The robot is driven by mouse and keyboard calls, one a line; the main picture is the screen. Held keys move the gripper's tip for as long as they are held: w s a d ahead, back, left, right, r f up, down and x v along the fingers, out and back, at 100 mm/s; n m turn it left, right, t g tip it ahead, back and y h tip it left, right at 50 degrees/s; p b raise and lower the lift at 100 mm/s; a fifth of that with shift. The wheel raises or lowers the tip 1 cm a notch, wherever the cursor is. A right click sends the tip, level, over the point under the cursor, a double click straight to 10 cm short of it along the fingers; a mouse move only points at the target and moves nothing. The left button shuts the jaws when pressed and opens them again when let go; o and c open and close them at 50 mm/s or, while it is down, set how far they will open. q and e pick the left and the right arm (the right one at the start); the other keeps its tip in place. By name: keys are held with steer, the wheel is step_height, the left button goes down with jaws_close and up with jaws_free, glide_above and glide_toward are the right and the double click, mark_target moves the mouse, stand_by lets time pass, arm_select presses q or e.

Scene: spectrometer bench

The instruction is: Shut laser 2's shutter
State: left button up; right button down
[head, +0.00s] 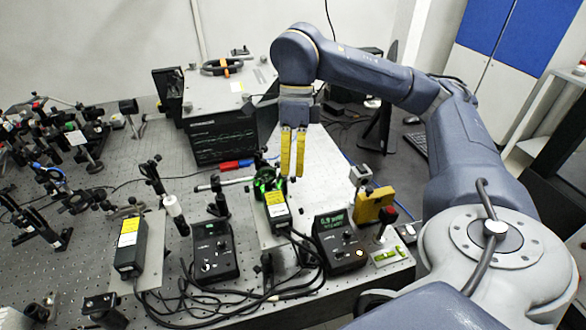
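Two laser heads with yellow labels lie on the bench: a middle one (275,210) and a left one (129,247). I cannot read which is laser 2. A green glow (267,184) lights a round mount just beyond the middle head. A black controller with a lit green display (340,243) stands right of the middle head, and another black controller (214,252) stands left of it. My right gripper (292,175) points down above the bench, beyond the middle head; a narrow gap shows between its yellow fingers, with nothing held. My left gripper is out of view.
A yellow block (374,205) and a red-topped joystick (387,222) stand to the right. Optics mounts (75,138) crowd the left, and black cables (235,295) run along the front.

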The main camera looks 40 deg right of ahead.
steer(key=shift+r, duration=0.15)
steer(key=shift+s, duration=0.1)
steer(key=a+v, duration=0.2)
steer(key=v, duration=0.6)
steer(key=shift+a+r, duration=0.2)
steer(key=shift+a, duration=0.1)
stand_by(0.6)
steer(key=shift+f, duration=0.15)
